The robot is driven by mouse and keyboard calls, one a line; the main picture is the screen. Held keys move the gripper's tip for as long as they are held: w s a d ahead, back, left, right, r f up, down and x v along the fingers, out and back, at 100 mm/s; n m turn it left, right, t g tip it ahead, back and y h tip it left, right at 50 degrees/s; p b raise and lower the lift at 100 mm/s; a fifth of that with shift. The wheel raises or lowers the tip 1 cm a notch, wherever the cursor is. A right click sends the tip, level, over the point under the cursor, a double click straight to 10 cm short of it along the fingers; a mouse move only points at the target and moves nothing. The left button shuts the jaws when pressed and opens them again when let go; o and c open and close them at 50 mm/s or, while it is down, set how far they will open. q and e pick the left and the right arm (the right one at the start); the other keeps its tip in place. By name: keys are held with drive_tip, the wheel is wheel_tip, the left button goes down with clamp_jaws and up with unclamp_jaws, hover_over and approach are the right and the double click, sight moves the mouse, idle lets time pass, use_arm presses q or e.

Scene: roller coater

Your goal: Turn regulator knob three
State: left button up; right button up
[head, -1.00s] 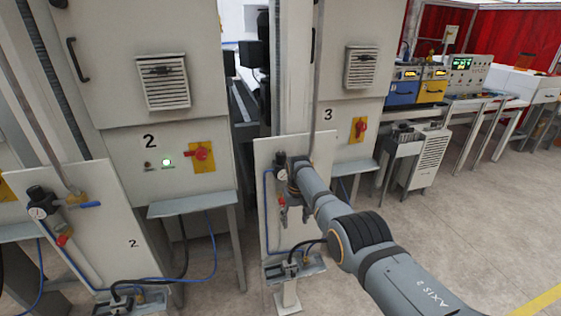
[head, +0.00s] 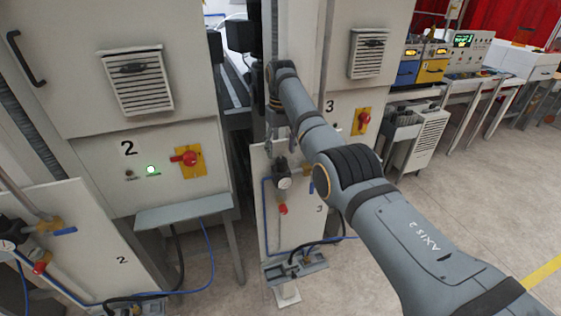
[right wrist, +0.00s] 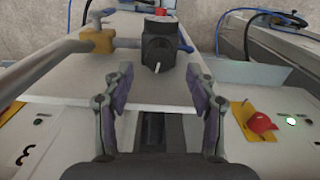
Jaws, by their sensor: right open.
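Regulator three is a black knob and body (head: 281,167) with a round white gauge (head: 285,183) below it, on the white panel (head: 250,210) marked 3. My right gripper (head: 271,138) is just above the regulator in the head view, pointing down. In the right wrist view, the open fingers (right wrist: 159,70) stand on either side of the black regulator (right wrist: 160,47), which lies beyond them and appears apart from them. The gauge is hidden in that view. My left gripper is not in view.
A grey pipe (right wrist: 40,65) with a brass fitting (right wrist: 95,40) runs left of the fingers. A red-yellow switch (head: 362,121) is on cabinet 3; another (head: 189,160) is on cabinet 2. A small shelf (head: 183,210) juts out at left.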

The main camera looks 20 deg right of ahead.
sight(281, 159)
wheel_tip(281, 159, down, 4)
drive_tip(key=shift+f+p, duration=0.1)
drive_tip(key=shift+p, duration=0.85)
drive_tip(key=shift+d+f, duration=0.1)
drive_tip(key=shift+f, duration=0.4)
drive_tip(key=shift+c, duration=0.5)
drive_tip(key=c, duration=0.5)
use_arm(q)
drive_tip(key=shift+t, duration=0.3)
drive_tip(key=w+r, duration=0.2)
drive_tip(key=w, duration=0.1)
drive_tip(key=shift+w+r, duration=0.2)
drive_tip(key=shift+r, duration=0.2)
use_arm(e)
drive_tip(key=c, duration=0.6)
drive_tip(key=shift+o, duration=0.2)
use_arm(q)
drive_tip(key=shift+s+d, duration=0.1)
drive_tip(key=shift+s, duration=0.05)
use_arm(e)
drive_tip(key=shift+n, duration=2.9)
